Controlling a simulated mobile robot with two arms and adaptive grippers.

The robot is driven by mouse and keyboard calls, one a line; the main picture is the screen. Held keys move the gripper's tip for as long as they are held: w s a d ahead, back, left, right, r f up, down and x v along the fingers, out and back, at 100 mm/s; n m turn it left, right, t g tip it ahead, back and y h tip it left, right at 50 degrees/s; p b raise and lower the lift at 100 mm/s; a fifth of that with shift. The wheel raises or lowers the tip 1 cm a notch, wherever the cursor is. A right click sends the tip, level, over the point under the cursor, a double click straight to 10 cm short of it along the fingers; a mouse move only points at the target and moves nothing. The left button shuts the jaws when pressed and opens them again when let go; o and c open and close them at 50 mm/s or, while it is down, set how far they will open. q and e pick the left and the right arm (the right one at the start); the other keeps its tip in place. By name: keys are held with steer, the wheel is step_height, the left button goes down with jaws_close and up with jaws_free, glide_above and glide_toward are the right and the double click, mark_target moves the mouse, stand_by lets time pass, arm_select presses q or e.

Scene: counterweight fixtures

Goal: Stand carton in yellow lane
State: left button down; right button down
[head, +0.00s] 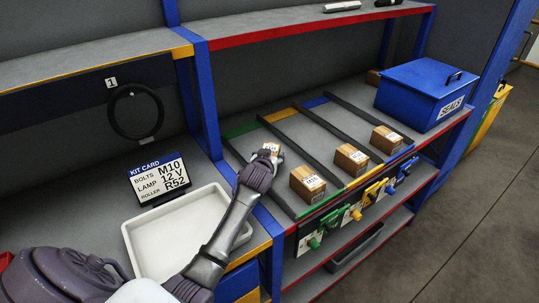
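A small brown carton (271,147) with a white label shows at the fingertips of my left gripper (265,159). The fingers flank it and appear shut on it; its lower part is hidden. It is over the rear part of the green lane (241,130), near the dark divider beside the yellow lane (279,115). Whether it touches the shelf I cannot tell. One carton (307,184) stands at the front of the green lane, another (351,159) at the front of the yellow lane. A third carton (386,139) is in the blue lane. My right gripper is not in view.
A blue SEALS box (424,92) stands right of the lanes, with a brown block (373,77) behind it. A white tray (150,238) and a kit card (159,180) are left of the blue post (198,95). The yellow lane's middle is clear.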

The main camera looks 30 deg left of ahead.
arm_select(q)
steer(key=shift+f, duration=0.1)
steer(key=c, duration=0.7)
jaws_free()
steer(key=shift+f, duration=0.25)
steer(key=o, duration=0.5)
steer(key=shift+r, duration=0.1)
steer(key=shift+r, duration=0.1)
